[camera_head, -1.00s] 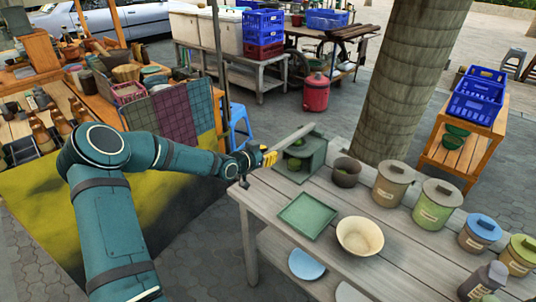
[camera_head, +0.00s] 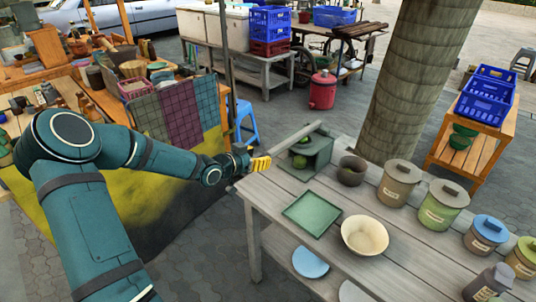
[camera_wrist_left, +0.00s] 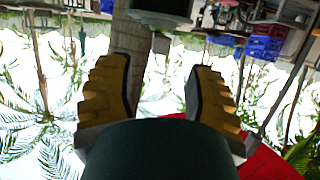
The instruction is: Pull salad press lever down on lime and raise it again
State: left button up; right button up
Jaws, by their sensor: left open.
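The grey-green salad press (camera_head: 317,156) stands at the table's far left corner. Its pale lever (camera_head: 299,135) lies above the box, slanting out toward the lower left. A green lime (camera_head: 300,161) shows inside the press opening; a second green thing shows just above it. My left gripper (camera_head: 261,163), with yellow fingers, is beside the table edge, left of the press and near the lever's free end, with a small gap visible. In the left wrist view its fingers (camera_wrist_left: 157,75) are spread with nothing held between them. My right gripper is out of view.
On the grey wooden table (camera_head: 385,232) are a green square tray (camera_head: 313,213), a cream bowl (camera_head: 364,235), a dark bowl (camera_head: 351,171) and several lidded canisters (camera_head: 398,184). A tree trunk (camera_head: 408,80) rises behind.

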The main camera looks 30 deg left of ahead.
pick_arm(q)
jog(key=shift+v, duration=2.15)
jog(key=shift+d, duration=0.1)
jog(key=s+d+f+n+g+h, duration=0.1)
jog(key=d+f+n+g, duration=0.15)
jog(key=d+f, duration=0.6)
jog(key=s+d+f+n+g+h, duration=0.1)
jog(key=s+d+f+g+h, duration=0.3)
jog(key=d, duration=0.8)
jog(key=s+d+f+g+y, duration=0.4)
jog(key=s+d+f+g, duration=0.2)
jog(key=s+d+f, duration=0.5)
jog(key=s, duration=0.3)
jog(key=shift+s+d+f, duration=0.2)
jog(key=shift+s+f, duration=0.05)
jog(key=shift+f, duration=0.05)
jog(key=shift+w, duration=0.1)
